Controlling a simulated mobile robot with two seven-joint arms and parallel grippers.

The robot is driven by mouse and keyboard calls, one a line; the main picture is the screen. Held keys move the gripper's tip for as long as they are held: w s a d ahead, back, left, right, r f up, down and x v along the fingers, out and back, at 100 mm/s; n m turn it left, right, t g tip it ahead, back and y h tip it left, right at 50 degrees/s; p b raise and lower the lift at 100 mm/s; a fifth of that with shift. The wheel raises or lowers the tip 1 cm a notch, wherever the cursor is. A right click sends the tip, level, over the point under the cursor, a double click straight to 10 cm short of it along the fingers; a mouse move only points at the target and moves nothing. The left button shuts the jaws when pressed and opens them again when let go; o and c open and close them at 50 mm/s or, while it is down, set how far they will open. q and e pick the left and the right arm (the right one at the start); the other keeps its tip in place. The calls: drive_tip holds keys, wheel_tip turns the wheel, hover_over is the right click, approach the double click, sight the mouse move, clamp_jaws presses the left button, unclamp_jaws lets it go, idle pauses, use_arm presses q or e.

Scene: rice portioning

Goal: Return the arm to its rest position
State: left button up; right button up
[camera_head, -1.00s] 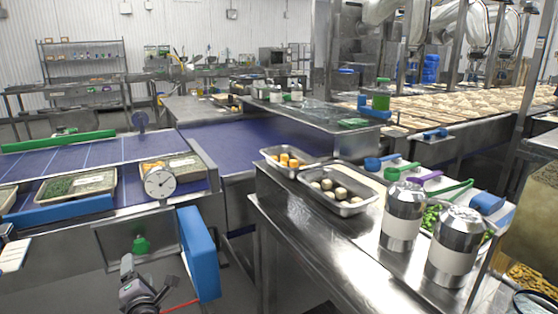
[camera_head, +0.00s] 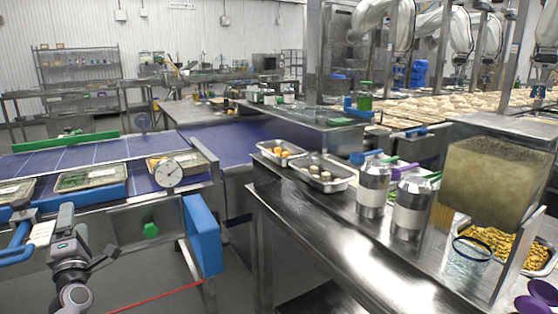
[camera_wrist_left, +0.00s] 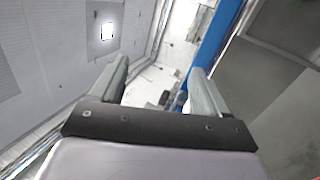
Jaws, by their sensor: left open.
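My left gripper (camera_wrist_left: 158,85) is open and empty in the left wrist view, with its two grey fingers apart. Between and beyond them are blurred grey panels and a blue strip (camera_wrist_left: 215,45). In the head view my left arm and gripper (camera_head: 67,240) stand at the lower left, in front of the conveyor's near side. The fingers are hard to make out there. My right gripper is in neither view.
A blue panel (camera_head: 204,235) stands right of my arm. A steel table (camera_head: 310,225) holds metal pans and two shakers (camera_head: 372,190). A clear bin (camera_head: 495,175) is at right.

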use_arm(q)
drive_tip(key=s+a+r+m+t+h, duration=0.1)
drive_tip(key=s+r+m+t+h, duration=0.15)
drive_tip(key=r+m, duration=0.4)
drive_tip(key=s+a+r+m+t+h, duration=0.1)
drive_tip(key=a+r+m+t+h, duration=0.15)
drive_tip(key=r, duration=0.75)
drive_tip(key=w+a+f+m+g, duration=0.2)
drive_tip(key=w+f+m+g, duration=0.2)
drive_tip(key=f+m+g, duration=1.05)
drive_tip(key=s+d+f+m+t+h, duration=0.2)
drive_tip(key=d+f+m+t, duration=0.1)
drive_tip(key=d+f, duration=0.25)
drive_tip(key=s+d+f+m+t+h, duration=0.1)
drive_tip(key=s+d+f+m+t, duration=0.15)
drive_tip(key=d+f, duration=0.35)
drive_tip(key=s+d+f+g+h, duration=0.3)
drive_tip(key=s+d+f+h, duration=0.1)
drive_tip(key=s+d+f, duration=0.9)
drive_tip(key=s+d+f+n+g+h, duration=0.1)
drive_tip(key=s+d+f, duration=0.25)
drive_tip(key=s, duration=0.45)
drive_tip(key=s+d+f+n+g, duration=0.1)
drive_tip(key=s+d+f, duration=0.2)
drive_tip(key=s+d, duration=0.3)
drive_tip(key=s+a+r+p, duration=0.1)
drive_tip(key=s+r+p, duration=0.2)
drive_tip(key=r+p, duration=0.4)
drive_tip(key=shift+a+r+p, duration=0.2)
drive_tip(key=shift+p, duration=0.5)
